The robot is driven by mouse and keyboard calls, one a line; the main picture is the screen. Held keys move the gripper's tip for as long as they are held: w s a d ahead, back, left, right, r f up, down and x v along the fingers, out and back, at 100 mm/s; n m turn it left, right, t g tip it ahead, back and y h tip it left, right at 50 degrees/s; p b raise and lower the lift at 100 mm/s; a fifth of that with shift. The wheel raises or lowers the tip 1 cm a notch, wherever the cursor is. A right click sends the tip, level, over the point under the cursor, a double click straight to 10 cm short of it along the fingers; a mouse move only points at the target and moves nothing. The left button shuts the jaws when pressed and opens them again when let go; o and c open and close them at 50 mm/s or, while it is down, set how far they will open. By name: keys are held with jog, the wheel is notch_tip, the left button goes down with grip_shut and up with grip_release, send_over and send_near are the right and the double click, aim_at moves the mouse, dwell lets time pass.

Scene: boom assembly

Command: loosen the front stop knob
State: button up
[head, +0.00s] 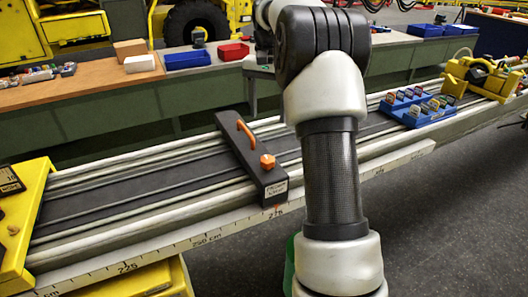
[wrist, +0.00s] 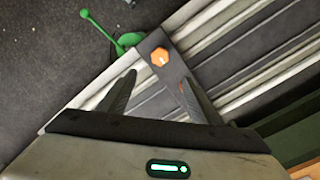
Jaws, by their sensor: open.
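The orange stop knob (head: 267,161) stands on top of a dark stop block (head: 255,170) that lies across the rail. An orange handle (head: 246,133) is on the same block, farther back. In the wrist view the knob (wrist: 160,57) shows as an orange hexagon on the dark block, ahead of the fingertips and roughly centred between them. My gripper (wrist: 158,80) is open and empty, and the fingers appear apart from the knob. In the head view my arm hides most of the gripper.
The long rail (head: 140,190) has a scale along its front edge. A yellow housing (head: 28,215) sits at the left end. A blue rack (head: 418,107) with several small pieces is at right. A green lever (wrist: 110,33) shows near the block. Bins stand on the bench behind.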

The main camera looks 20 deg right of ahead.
aim_at(268, 159)
notch_tip(268, 159, down, 16)
jog(key=shift+s+f+b, duration=0.15)
jog(key=shift+b, duration=0.55)
jog(key=shift+c, duration=0.6)
jog(key=c, duration=0.9)
jog(key=shift+c, duration=0.2)
